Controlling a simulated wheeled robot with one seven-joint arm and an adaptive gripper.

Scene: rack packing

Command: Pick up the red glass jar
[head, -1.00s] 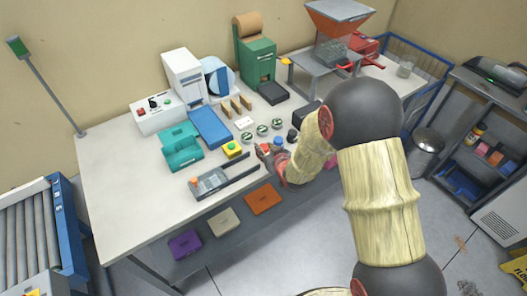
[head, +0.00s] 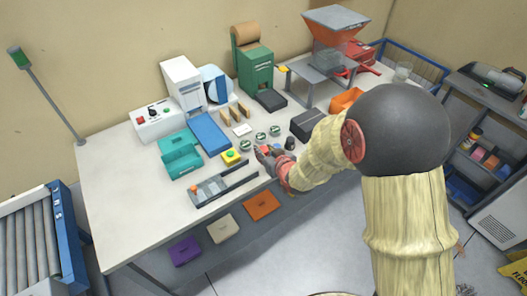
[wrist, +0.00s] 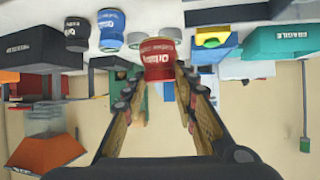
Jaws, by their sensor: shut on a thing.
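The red glass jar (wrist: 158,62) is between the fingertips of my gripper (wrist: 158,76) in the wrist view, which looks upside down. My gripper is shut on it, with one finger on each side. In the head view my gripper (head: 268,157) is low over the front part of the workbench, and the jar there is mostly hidden and too small to make out. Whether the jar touches the bench I cannot tell. A blue jar (wrist: 111,28) and a black jar (wrist: 77,34) stand beside it in the wrist view.
Several small round lids lie behind the jars. The bench's left front is clear.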

